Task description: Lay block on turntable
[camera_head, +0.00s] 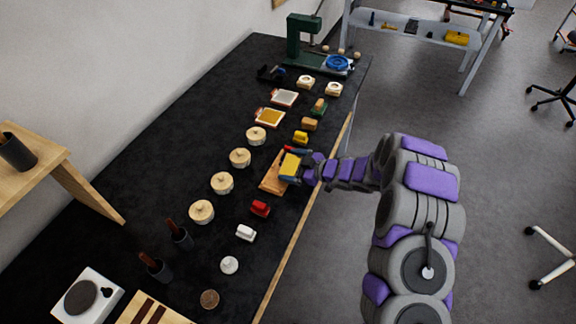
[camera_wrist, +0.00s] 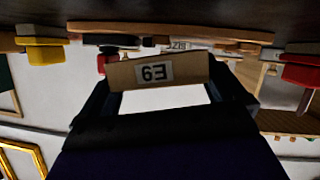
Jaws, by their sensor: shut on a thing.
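My gripper (camera_head: 288,168) reaches in from the right over the long black table, at a wooden board (camera_head: 270,184). In the wrist view, which looks upside down, my gripper (camera_wrist: 172,92) is shut on a tan wooden block (camera_wrist: 190,70) with a white number label on its side. In the head view the block is mostly hidden by the gripper, and I cannot tell whether it touches the board. A white box with a dark round disc (camera_head: 81,298), which may be the turntable, stands at the near left corner. A blue round piece (camera_head: 337,62) sits on a green machine at the far end.
Round wooden lidded pieces (camera_head: 222,183) stand in a row left of the board. Dark cups with brown handles (camera_head: 180,236) stand near left.

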